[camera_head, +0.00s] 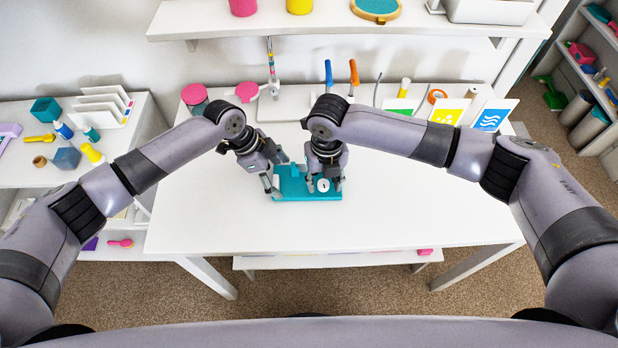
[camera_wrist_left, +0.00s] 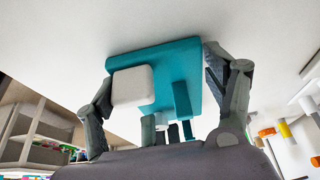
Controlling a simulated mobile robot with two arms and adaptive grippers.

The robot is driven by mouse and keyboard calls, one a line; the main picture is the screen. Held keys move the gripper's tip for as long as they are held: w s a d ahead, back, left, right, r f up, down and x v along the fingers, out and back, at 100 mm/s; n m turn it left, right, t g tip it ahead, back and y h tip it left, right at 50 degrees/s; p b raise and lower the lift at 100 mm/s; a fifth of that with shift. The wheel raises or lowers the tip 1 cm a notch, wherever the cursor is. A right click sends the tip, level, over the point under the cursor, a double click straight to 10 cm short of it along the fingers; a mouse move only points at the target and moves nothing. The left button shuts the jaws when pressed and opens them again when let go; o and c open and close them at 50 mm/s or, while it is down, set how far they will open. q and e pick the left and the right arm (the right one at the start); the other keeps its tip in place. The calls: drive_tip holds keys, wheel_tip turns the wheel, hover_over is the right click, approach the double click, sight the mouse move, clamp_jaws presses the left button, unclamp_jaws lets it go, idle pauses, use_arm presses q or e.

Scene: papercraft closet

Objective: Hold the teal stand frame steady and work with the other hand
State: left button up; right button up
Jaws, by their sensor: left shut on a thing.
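The teal stand frame (camera_head: 291,188) lies on the white table, a flat teal base with short upright posts. My left gripper (camera_head: 272,187) is at its left side and shut on it. In the left wrist view the teal base (camera_wrist_left: 185,62) sits between the two fingers of my left gripper (camera_wrist_left: 165,90), with a white rounded block (camera_wrist_left: 133,86) at its near left. My right gripper (camera_head: 325,186) points down over the right part of the frame. A small white round piece (camera_head: 323,185) with a dark mark shows between its fingers; whether they grip it is unclear.
Picture cards (camera_head: 446,111) and tools on a white board (camera_head: 290,103) stand along the table's back. A pink-topped jar (camera_head: 195,96) is at back left. A shelf (camera_head: 350,24) hangs above. The table's front and right (camera_head: 430,200) are clear.

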use_arm(q)
drive_tip(key=shift+a+f, duration=0.15)
use_arm(e)
drive_tip(key=shift+w+r, duration=0.1)
drive_tip(key=shift+r, duration=2.9)
use_arm(q)
drive_tip(key=o, duration=0.9)
drive_tip(key=shift+c, duration=0.2)
